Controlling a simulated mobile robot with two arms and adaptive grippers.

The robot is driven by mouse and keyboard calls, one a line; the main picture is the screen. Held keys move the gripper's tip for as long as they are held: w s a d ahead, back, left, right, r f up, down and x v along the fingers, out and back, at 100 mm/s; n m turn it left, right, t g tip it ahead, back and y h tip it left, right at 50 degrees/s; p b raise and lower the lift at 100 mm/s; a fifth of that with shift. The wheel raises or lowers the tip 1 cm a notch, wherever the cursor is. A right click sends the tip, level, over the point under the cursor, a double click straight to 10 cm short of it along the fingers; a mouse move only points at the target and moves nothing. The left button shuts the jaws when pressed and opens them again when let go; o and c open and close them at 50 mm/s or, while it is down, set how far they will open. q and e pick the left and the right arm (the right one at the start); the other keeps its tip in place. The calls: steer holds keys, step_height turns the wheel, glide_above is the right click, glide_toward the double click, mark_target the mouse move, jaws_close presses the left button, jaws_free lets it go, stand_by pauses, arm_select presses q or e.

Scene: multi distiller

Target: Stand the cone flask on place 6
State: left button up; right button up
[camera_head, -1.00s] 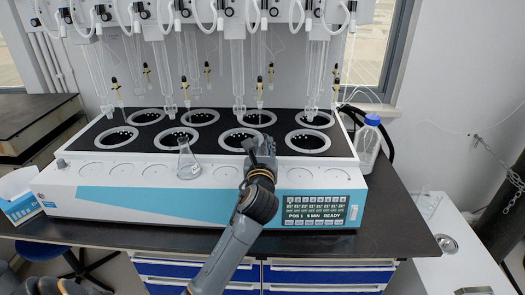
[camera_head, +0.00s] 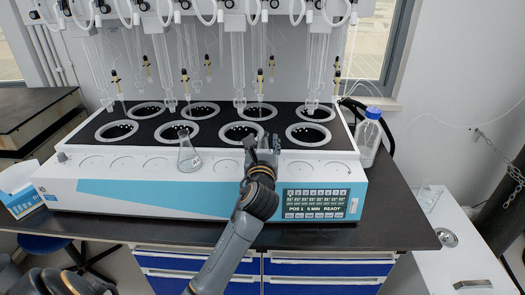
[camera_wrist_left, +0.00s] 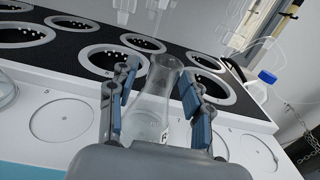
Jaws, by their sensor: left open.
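My left gripper (camera_head: 263,144) is at the white front ledge of the distiller, right of its middle. In the left wrist view its fingers (camera_wrist_left: 152,95) are open, one on each side of a clear cone flask (camera_wrist_left: 155,100). The flask is upright, with a small dark mark low on its side. Its base is partly hidden by my gripper, and in the head view it is mostly hidden behind the fingers. A second cone flask (camera_head: 188,156) stands on the ledge to the left, with a bare round place between it and my gripper.
The distiller's dark top has two rows of ringed wells (camera_head: 242,132), with glass tubes hanging above. Bare round places (camera_head: 303,168) lie on the ledge beside my gripper. A blue-capped bottle (camera_head: 368,140) stands at the right end. A display panel (camera_head: 316,204) is on the front.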

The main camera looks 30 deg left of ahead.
arm_select(q)
steer(key=v, duration=1.2)
steer(key=shift+b, duration=0.35)
steer(key=shift+a, duration=0.1)
